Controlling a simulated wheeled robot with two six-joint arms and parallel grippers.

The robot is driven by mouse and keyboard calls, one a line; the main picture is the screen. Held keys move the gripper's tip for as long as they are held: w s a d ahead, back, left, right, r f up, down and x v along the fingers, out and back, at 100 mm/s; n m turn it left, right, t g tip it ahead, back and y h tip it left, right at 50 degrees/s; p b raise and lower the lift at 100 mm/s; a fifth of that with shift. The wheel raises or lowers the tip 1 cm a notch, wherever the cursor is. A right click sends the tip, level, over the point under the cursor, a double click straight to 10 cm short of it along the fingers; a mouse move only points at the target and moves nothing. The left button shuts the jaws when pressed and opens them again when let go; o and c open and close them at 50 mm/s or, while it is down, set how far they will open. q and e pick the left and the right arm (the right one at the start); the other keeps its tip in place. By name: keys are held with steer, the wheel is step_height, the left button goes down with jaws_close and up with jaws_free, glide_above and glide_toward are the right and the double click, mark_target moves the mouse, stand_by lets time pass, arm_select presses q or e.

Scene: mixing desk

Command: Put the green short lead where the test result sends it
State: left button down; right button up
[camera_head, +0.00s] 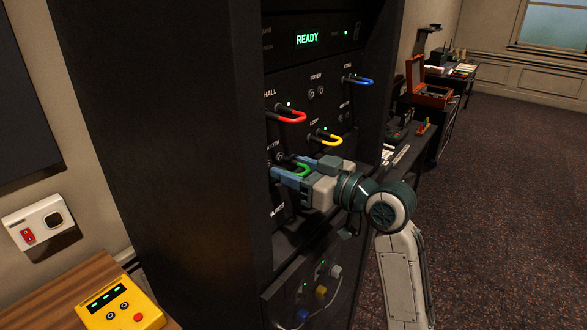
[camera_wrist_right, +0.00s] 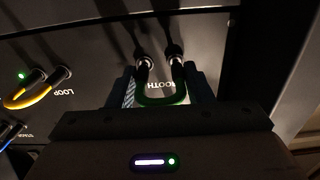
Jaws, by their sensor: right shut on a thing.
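The green short lead (camera_head: 303,170) is a U-shaped loop at the rack's patch panel (camera_head: 300,75). My right gripper (camera_head: 292,168) is shut on it, with fingers on both sides of the loop in the right wrist view (camera_wrist_right: 165,93). There the green lead (camera_wrist_right: 163,99) has its two plug ends at a pair of sockets by a partly hidden label ending in "OOTH". I cannot tell how deep the plugs sit. The yellow tester box (camera_head: 124,302) has two sockets, a red button and small green-lit displays. My left gripper is not in view.
Red (camera_head: 292,117), yellow (camera_head: 329,141) and blue (camera_head: 359,81) leads are plugged into the panel near green lights. The screen (camera_head: 307,39) reads READY. Floor at right is clear.

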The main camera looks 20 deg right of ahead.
steer(key=shift+w+a, duration=0.35)
steer(key=shift+w, duration=0.15)
stand_by(0.8)
steer(key=o, duration=1.4)
steer(key=shift+c, duration=0.2)
steer(key=b+v, duration=0.4)
steer(key=v, duration=0.6)
steer(key=shift+s+d, duration=0.25)
steer(key=shift+s, duration=0.05)
